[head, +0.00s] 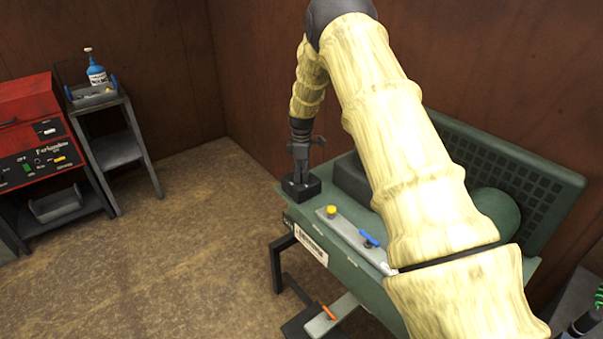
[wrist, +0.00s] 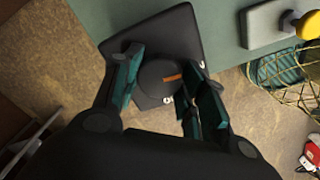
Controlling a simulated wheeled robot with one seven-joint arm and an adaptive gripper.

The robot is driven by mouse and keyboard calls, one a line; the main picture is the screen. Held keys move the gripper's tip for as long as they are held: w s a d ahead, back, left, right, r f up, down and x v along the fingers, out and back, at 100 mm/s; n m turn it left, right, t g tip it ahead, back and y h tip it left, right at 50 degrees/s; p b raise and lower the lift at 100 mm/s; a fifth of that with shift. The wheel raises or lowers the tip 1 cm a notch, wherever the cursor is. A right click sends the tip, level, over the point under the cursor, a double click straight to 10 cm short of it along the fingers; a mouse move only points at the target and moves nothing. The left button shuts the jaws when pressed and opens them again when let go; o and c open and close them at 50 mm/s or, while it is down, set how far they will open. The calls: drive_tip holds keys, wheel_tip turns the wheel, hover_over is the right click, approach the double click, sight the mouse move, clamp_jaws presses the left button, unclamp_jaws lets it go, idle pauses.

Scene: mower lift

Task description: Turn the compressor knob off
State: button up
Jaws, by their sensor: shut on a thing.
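The compressor (head: 345,270) is a green machine on a dark stand in the head view. Its knob (wrist: 160,82) is a round dark dial with an orange mark, on a black square box (wrist: 165,40) at the machine's corner. The box also shows in the head view (head: 300,188). My gripper (wrist: 165,88) points down over the box, with one finger on each side of the knob, shut on it. The orange mark lies roughly level in the wrist view. The lettering beside the knob is partly hidden by a finger.
A yellow knob (head: 330,210) and a blue lever (head: 369,239) sit on a grey strip beside the box. An orange handle (head: 328,313) is lower down. A red machine (head: 40,135) and a grey side stand (head: 120,150) are at left. The floor between is clear.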

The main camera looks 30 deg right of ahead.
drive_tip(key=m, duration=0.4)
drive_tip(key=shift+b, duration=0.35)
drive_tip(key=m, duration=0.4)
drive_tip(key=shift+w, duration=0.1)
drive_tip(key=m, duration=0.5)
drive_tip(key=shift+r+b, duration=0.1)
drive_tip(key=shift+b, duration=0.2)
drive_tip(key=shift+m, duration=1.8)
drive_tip(key=o, duration=1)
